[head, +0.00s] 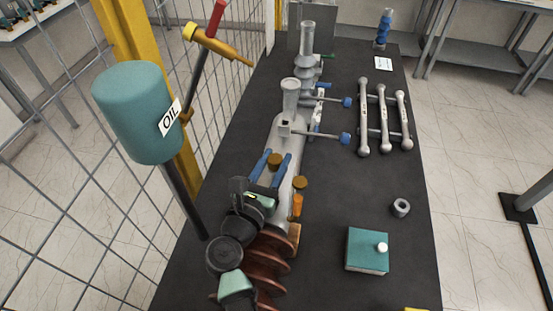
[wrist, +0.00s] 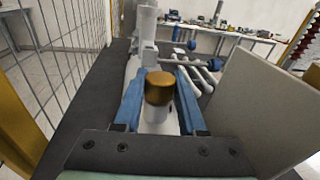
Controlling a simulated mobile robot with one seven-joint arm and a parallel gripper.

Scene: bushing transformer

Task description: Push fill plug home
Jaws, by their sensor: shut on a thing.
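The fill plug (wrist: 159,88), a short cylinder with a brass-coloured top, stands between the two blue fingers of my gripper (wrist: 158,72) in the wrist view. In the head view its brown top (head: 274,159) shows between the blue fingertips. My gripper (head: 272,163) is shut on it, above the grey bushing body (head: 288,128) lying along the bench. The plug's lower end and its seat are hidden, so I cannot tell how deep it sits. A second brass-brown cap (head: 300,182) and an orange piece (head: 297,205) are just right of my gripper.
Brown ribbed insulator (head: 275,258) is near my arm. Blue-knobbed rods (head: 325,137) stick out rightward. A teal box (head: 367,250) and ring (head: 401,207) lie on the right; bench (head: 350,195) between is clear.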

